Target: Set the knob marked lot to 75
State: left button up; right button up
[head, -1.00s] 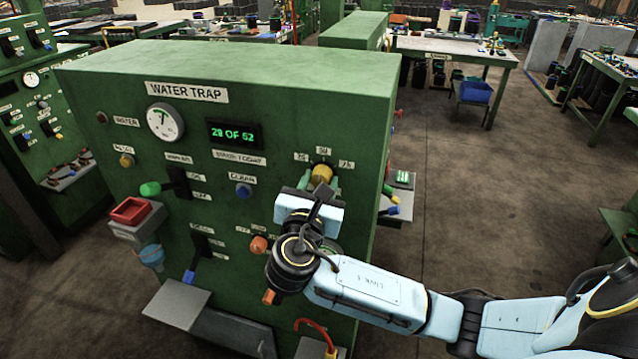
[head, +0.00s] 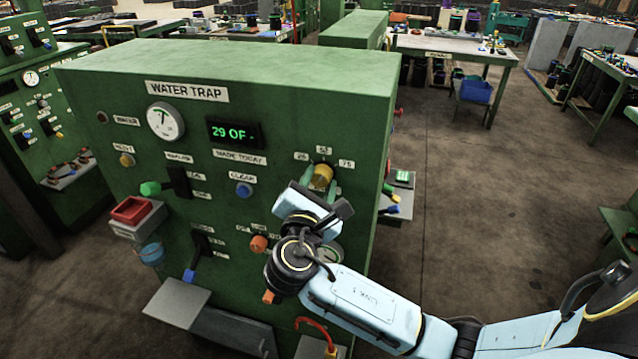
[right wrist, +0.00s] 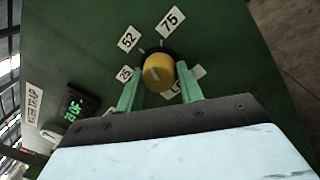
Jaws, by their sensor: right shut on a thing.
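The yellow knob (head: 323,175) sits on the upper right of the green WATER TRAP panel, below number labels. In the right wrist view the knob (right wrist: 157,75) has a pale pointer line; plates 25, 52 and 75 (right wrist: 170,21) stand around it. The line slants toward the 25 and 52 side; its exact setting is hard to read. My right gripper (head: 322,182) is shut on the knob, one green finger on each side, as the right wrist view (right wrist: 160,80) also shows. The plate below the knob is mostly hidden by a finger. My left gripper is out of view.
The panel also carries a round gauge (head: 165,121), a display (head: 234,133) reading "29 OF -", a blue button (head: 243,189), an orange knob (head: 258,244) and levers. Floor to the right is open.

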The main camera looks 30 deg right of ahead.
jog(key=m+b, duration=0.2)
jog(key=m, duration=0.3)
jog(key=shift+f+h, duration=0.1)
jog(key=shift+h, duration=0.2)
dwell(0.4)
jog(key=o, duration=1)
jog(key=r+b+v, duration=0.1)
jog(key=b+v, duration=0.1)
jog(key=v, duration=1.1)
jog(key=shift+a+f, duration=0.2)
jog(key=shift+f, duration=0.2)
